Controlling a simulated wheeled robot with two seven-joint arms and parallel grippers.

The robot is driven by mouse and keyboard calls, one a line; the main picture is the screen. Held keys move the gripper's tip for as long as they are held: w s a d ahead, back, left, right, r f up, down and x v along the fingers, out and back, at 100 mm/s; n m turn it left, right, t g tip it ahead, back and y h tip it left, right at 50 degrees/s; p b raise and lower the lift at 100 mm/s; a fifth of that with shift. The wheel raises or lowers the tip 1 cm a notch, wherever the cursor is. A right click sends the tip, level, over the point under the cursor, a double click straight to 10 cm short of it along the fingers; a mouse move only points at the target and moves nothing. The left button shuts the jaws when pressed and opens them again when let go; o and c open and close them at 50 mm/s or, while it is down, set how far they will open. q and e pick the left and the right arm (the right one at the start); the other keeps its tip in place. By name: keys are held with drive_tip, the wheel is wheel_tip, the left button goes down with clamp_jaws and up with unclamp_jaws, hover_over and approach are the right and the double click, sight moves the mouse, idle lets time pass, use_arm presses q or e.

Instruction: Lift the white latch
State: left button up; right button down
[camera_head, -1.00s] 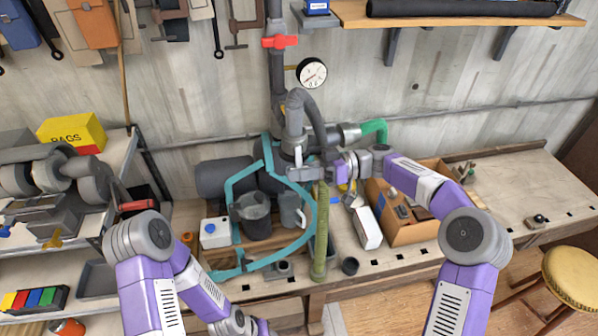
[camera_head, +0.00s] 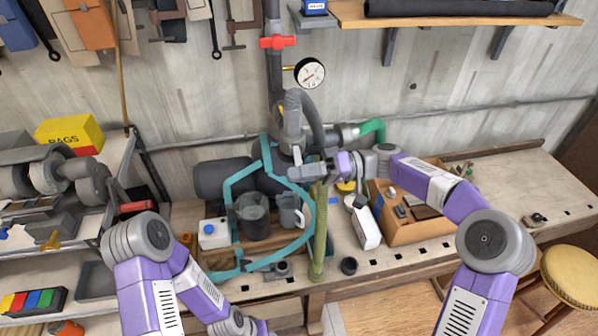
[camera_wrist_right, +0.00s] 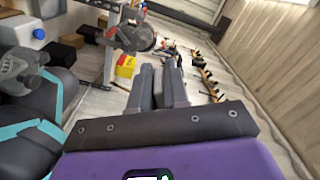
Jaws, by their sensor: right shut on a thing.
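The white latch (camera_head: 297,155) shows as a small pale piece on the grey pump fitting below the curved pipe at the back of the bench. My right gripper (camera_head: 299,173) reaches in from the right, just below and in front of it. Its fingers are close together and partly cover the fitting. In the right wrist view the fingers (camera_wrist_right: 160,84) are nearly together, and what lies between them is hidden. I cannot see exactly how the latch sits in the grip. My left arm hangs at the lower left, its gripper outside the frame.
A green hose (camera_head: 319,235) hangs just below my right gripper. A teal frame (camera_head: 238,178) with cups stands to its left. A wooden box (camera_head: 425,226) and a white carton (camera_head: 367,228) stand to the right. The pressure gauge (camera_head: 310,73) is above.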

drive_tip(key=r+m+p, duration=0.2)
drive_tip(key=m, duration=0.1)
drive_tip(key=shift+s+d+r+m, duration=0.1)
drive_tip(key=shift+s+m, duration=0.2)
drive_tip(key=shift+s, duration=0.05)
drive_tip(key=shift+r+m+p, duration=0.4)
drive_tip(key=shift+m+p, duration=0.4)
drive_tip(key=shift+m, duration=0.05)
drive_tip(key=shift+r+m+p, duration=0.35)
drive_tip(key=shift+m+p, duration=0.4)
drive_tip(key=shift+m, duration=0.1)
drive_tip(key=c, duration=1.2)
unclamp_jaws()
drive_tip(key=w+d+b, duration=0.1)
drive_tip(key=d, duration=0.6)
drive_tip(key=shift+w+d, duration=0.2)
drive_tip(key=shift+w, duration=0.05)
